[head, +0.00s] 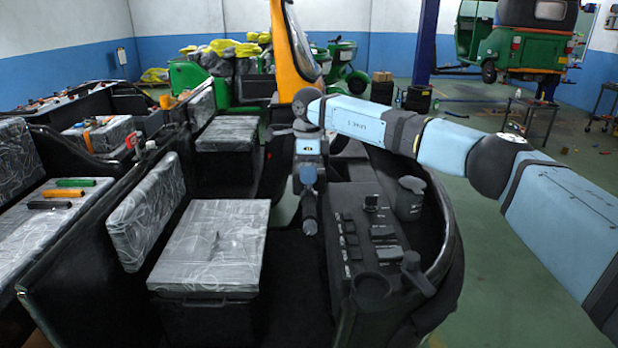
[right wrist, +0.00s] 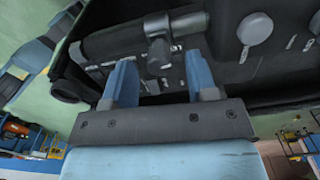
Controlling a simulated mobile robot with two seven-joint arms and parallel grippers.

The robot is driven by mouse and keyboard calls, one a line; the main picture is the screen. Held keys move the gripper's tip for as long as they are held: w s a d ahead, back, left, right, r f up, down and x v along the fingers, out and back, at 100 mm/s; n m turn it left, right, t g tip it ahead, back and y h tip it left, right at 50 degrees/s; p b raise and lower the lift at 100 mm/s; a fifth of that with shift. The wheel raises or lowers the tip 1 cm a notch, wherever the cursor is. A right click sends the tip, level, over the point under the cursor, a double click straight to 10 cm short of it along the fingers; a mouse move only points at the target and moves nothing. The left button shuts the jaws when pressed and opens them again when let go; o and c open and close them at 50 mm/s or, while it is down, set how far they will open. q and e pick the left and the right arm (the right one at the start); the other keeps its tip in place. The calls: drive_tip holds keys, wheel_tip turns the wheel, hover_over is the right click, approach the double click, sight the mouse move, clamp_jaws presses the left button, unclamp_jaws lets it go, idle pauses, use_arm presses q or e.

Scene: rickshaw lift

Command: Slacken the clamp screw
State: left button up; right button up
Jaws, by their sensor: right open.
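My right gripper (head: 308,182) points down over the driver's area beside the dashboard. In the right wrist view my right gripper (right wrist: 159,68) is open, with two blue fingers apart. A dark stubby fitting (right wrist: 158,52) stands out from a black tube (right wrist: 118,38), just beyond and between the fingertips; I see no finger closed on it. It may be the clamp screw, but the picture is too dark to be sure. In the head view a black grip-like part (head: 309,213) shows just below the gripper. My left gripper is not in view.
The dashboard (head: 375,235) with switches and a knobbed lever (head: 414,268) lies right of the gripper. Plastic-wrapped seats (head: 215,245) stand to the left. An orange front pillar (head: 290,50) rises behind the gripper. Open green floor (head: 480,270) lies right of the cab.

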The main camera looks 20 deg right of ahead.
wheel_tip(320, 180, up, 12)
idle(0.3)
drive_tip(key=shift+f, duration=0.15)
